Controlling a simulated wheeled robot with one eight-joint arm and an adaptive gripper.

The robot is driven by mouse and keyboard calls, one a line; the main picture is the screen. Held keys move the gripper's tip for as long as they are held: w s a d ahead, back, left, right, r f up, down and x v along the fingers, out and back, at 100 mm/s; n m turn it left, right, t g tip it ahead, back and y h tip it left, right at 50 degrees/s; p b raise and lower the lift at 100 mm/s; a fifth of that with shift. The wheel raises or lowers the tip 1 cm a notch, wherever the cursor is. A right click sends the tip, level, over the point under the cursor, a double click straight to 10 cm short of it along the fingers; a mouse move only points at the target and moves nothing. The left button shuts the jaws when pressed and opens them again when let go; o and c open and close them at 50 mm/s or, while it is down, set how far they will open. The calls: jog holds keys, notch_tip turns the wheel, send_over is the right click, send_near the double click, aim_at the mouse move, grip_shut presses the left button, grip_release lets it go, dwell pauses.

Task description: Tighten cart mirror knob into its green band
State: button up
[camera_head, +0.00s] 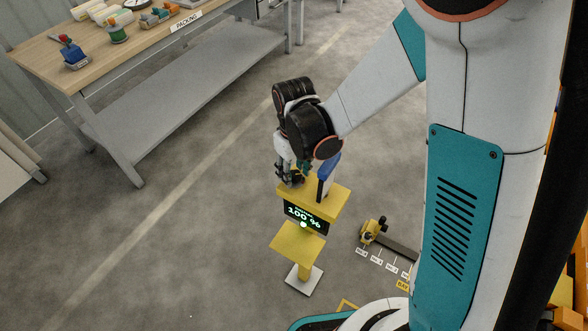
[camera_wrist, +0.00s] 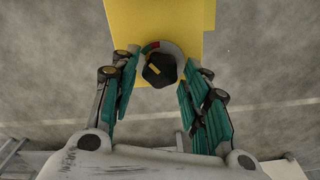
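The black knob (camera_wrist: 160,72) sits on a yellow plate (camera_wrist: 185,15) in the wrist view, with a small yellow mark on its top. In the head view my gripper (camera_head: 290,178) is low over the yellow stand (camera_head: 295,245), hiding the knob. The stand's display (camera_head: 305,217) reads 100 %.
A small yellow device (camera_head: 373,231) stands by a dark rail (camera_head: 400,245) with labels on the floor, right of the stand. A packing bench (camera_head: 120,50) with several items is at the upper left. The floor between is clear.

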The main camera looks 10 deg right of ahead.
aim_at(294, 173)
dwell(0.3)
jog(key=shift+r, duration=3.75)
